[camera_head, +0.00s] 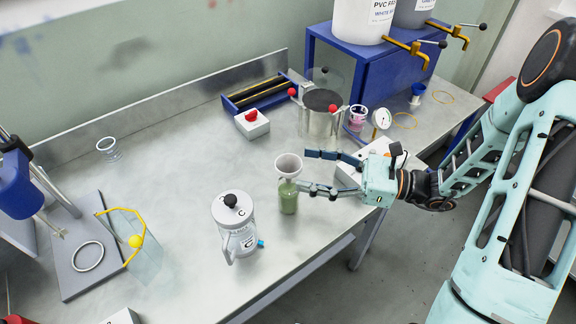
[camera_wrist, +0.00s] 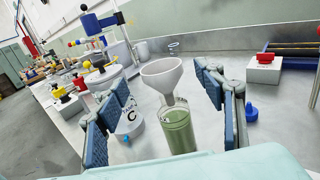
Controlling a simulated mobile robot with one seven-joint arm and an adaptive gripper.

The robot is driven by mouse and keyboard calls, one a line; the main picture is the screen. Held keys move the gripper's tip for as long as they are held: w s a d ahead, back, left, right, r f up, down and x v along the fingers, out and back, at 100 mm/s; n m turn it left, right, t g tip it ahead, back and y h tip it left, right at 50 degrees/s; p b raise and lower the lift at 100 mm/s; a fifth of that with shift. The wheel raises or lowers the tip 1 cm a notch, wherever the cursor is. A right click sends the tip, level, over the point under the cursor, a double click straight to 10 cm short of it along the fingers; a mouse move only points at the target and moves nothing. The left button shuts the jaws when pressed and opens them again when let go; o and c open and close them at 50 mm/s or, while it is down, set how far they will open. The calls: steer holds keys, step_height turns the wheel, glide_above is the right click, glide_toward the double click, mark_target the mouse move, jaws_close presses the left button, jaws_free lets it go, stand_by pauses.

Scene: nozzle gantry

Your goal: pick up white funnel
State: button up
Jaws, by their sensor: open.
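The white funnel (camera_head: 289,165) sits upright in the mouth of a clear container of green liquid (camera_head: 288,198) near the front edge of the bench. In the wrist view the funnel (camera_wrist: 162,78) is in the middle, above the green container (camera_wrist: 178,132), with its spout reaching down into it. My gripper (camera_head: 312,171) comes from the right at about funnel height. Its fingers are spread wide with nothing between them. In the wrist view the dark finger pads of my gripper (camera_wrist: 165,98) stand to the left and right of the funnel and the container, apart from both.
A lidded jug marked C (camera_head: 235,228) stands close left of the green container. A stirrer stand (camera_head: 77,268) is at the left.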

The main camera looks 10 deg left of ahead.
mark_target(288, 163)
steer(key=a+p, duration=0.1)
steer(key=a, duration=0.4)
steer(key=shift+a+r, duration=0.1)
steer(key=shift+a, duration=0.05)
steer(key=c, duration=1.1)
steer(key=shift+r, duration=0.1)
